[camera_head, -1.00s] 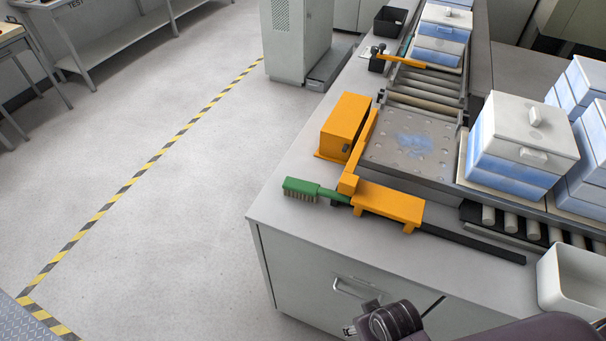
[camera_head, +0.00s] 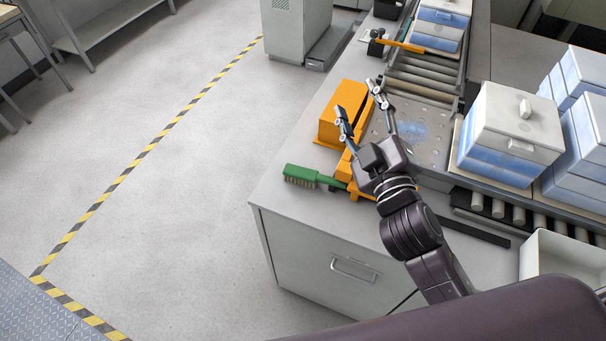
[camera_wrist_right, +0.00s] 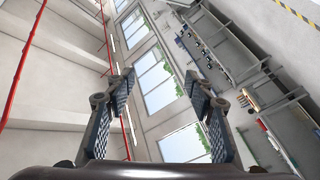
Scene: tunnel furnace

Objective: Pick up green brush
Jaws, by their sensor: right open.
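The green brush (camera_head: 304,176) lies at the left edge of the grey bench top in the head view. Its bristle head points left and its handle runs right toward the orange fixture, where its end is hidden. My right gripper (camera_head: 358,99) is open and empty, raised over the bench, up and to the right of the brush and apart from it. In the right wrist view my right gripper (camera_wrist_right: 158,85) shows two spread fingers with nothing between them, and the brush is not seen there. My left gripper is not in view.
An orange block (camera_head: 345,108) stands on the bench behind the brush. A roller conveyor with a metal plate (camera_head: 432,155) and white-blue boxes (camera_head: 508,133) lies to the right. A white bin (camera_head: 545,255) stands at the right front. The floor left of the bench is clear.

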